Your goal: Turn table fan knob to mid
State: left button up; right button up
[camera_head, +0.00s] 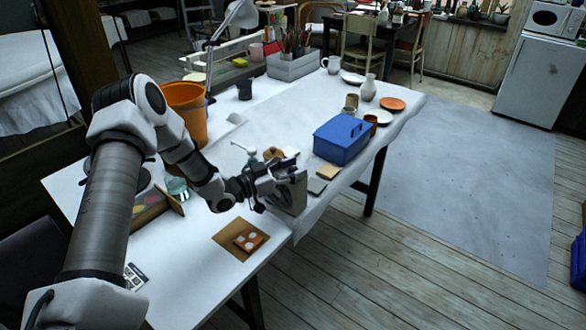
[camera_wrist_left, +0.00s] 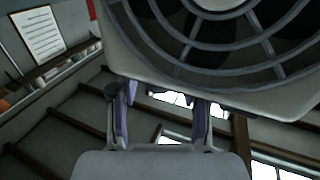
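The table fan (camera_head: 296,192) is a grey box shape near the front edge of the white table in the head view, partly hidden by my left gripper (camera_head: 284,163). In the left wrist view, the fan's round grille and pale frame (camera_wrist_left: 165,55) fill the top. My left gripper (camera_wrist_left: 161,112) is close to the frame's lower edge, its two fingers apart with a gap between them. I cannot tell whether the fingers touch the fan. The knob cannot be made out in either view. My right gripper is not in view.
An orange bucket (camera_head: 186,110) stands behind my left arm. A brown board with an orange piece (camera_head: 249,239) lies in front. Jars and plates stand at the table's far end.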

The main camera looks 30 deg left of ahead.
pick_arm(q)
jog(key=v, duration=1.2)
dwell(0.5)
